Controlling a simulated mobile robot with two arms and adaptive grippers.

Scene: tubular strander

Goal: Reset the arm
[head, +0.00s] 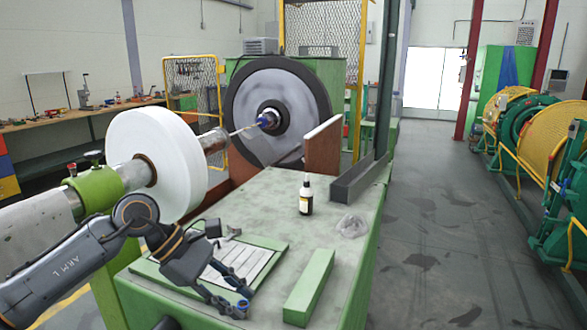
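My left arm, marked "ARM L", comes in from the lower left. My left gripper (242,301) is over the front left part of the green machine table (345,262), above a clipboard-like green panel (265,241) with a printed sheet (240,262). Its two fingers point toward the lower right, and their tips look apart with nothing between them. The wrist and fingers hide part of the sheet and panel. I cannot tell whether the fingers touch the surface. My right gripper is not in view.
A white spool (185,165) stands close behind my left arm. A large dark wheel (290,90) is beyond it. The floor at right (440,240) is open.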

